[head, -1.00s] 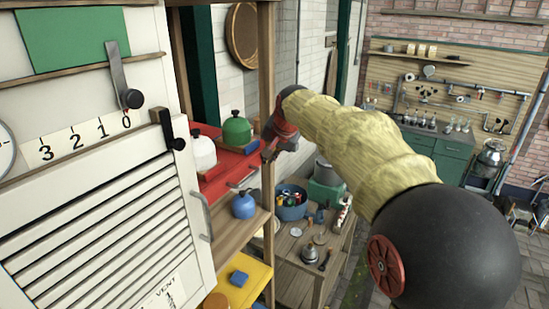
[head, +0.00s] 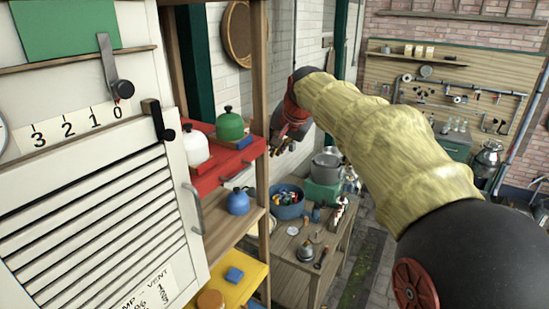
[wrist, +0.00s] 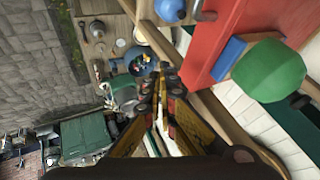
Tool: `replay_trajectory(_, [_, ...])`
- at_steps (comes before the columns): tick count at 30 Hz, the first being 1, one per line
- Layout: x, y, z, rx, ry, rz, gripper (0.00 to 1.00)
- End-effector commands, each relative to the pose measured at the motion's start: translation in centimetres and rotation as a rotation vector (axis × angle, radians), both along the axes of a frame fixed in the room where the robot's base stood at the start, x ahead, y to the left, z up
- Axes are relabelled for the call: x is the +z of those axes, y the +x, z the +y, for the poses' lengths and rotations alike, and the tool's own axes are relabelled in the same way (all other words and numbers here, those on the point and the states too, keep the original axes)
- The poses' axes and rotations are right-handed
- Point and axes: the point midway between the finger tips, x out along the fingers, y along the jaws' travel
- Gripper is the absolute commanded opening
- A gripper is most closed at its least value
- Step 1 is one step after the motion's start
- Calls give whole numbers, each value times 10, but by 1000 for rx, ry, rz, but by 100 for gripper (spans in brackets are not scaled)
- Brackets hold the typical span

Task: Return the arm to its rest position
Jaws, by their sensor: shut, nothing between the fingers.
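My gripper (head: 287,135) shows in the head view at the end of my arm, just right of the wooden shelf post, in the air at about the height of the red shelf. In the wrist view my gripper (wrist: 160,80) has its fingers together with nothing between them. The arm reaches in from the lower right, covered by a yellow sleeve. The fingers are apart from the shelf and its items as far as I can see.
A low wooden table (head: 318,264) carries a blue tub (head: 286,207). Paving right of it is clear.

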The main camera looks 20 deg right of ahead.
Motion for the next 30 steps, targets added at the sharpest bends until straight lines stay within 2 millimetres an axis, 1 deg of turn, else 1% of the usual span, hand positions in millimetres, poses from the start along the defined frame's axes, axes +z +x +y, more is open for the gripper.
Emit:
replay_trajectory(1, [6,-6,0,0,-1,-1,0])
replay_trajectory(4, [22,-17,0,-1,-1,-3,0])
replay_trajectory(9, [38,-30,0,0,-1,1,0])
replay_trajectory(15, [45,-35,0,0,0,1,0])
replay_trajectory(21, [47,-34,0,46,-39,-6,0])
replay_trajectory(22, [44,-34,-1,64,-56,-2,0])
replay_trajectory(26, [1,-46,-3,139,-110,63,0])
replay_trajectory(29, [-30,-68,0,196,-148,105,0])
replay_trajectory(30, [-44,-79,2,220,-164,122,0])
